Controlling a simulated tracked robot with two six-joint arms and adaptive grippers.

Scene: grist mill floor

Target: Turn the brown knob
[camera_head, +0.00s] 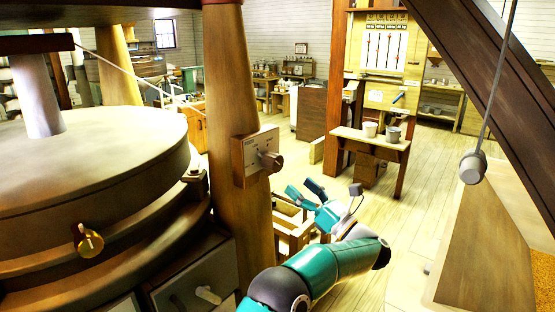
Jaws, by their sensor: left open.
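The brown knob (270,160) sticks out from the front of a small control box (255,155) on a thick wooden post. It is plainly visible and nothing covers it. My left gripper (302,188) is below and to the right of the knob in the picture, with its teal fingers spread and empty. It is apart from the knob. My right gripper is not in view.
A large round millstone housing (90,160) fills the left side, with a brass fitting (88,241) on it. A wooden crate-like frame (292,232) stands behind my left arm. A grey weight (472,167) hangs on a cord at right. Open plank floor lies beyond.

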